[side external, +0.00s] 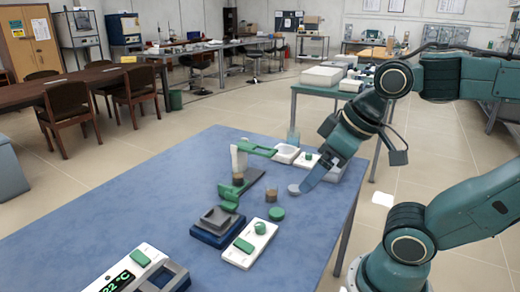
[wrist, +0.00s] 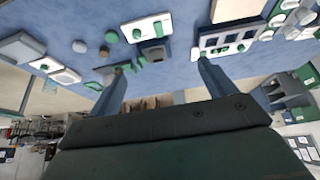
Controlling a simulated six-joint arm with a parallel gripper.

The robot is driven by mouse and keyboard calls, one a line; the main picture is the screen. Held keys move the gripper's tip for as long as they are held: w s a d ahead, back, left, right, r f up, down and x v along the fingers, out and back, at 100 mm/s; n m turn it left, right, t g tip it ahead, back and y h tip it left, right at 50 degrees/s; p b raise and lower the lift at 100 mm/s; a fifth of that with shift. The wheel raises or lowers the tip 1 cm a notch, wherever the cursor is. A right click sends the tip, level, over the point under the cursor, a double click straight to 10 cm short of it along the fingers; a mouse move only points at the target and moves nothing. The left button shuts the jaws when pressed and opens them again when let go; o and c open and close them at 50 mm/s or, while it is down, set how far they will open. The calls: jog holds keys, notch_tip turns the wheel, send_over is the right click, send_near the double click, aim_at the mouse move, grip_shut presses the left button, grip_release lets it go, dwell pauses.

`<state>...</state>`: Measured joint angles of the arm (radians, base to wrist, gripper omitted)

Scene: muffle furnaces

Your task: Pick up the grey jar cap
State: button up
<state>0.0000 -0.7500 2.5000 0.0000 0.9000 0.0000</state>
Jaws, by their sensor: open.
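The grey cap (wrist: 79,46) shows there left of the left finger.
A white box with green buttons (side external: 250,244), a grey-blue block (side external: 217,226) and a unit with a temperature display (side external: 135,275) stand in front. White devices (side external: 320,167) stand behind my gripper.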

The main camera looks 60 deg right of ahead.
dwell(0.4)
jog(key=shift+c, duration=1.2)
jog(key=shift+w, duration=0.1)
jog(key=w+d+f+m+g+h, duration=0.1)
jog(key=w+d+f+m+g, duration=0.15)
jog(key=w+d+m, duration=0.95)
jog(key=w+d+f+m+g, duration=0.1)
jog(key=w+d+f+m, duration=0.1)
jog(key=d+f, duration=0.5)
jog(key=w+d+f+m+g+y, duration=0.1)
jog(key=d+f, duration=0.6)
jog(key=d, duration=0.8)
jog(key=shift+w+f+m+g, duration=0.2)
jog(key=shift+w+m+g, duration=0.4)
jog(key=shift+w, duration=0.6)
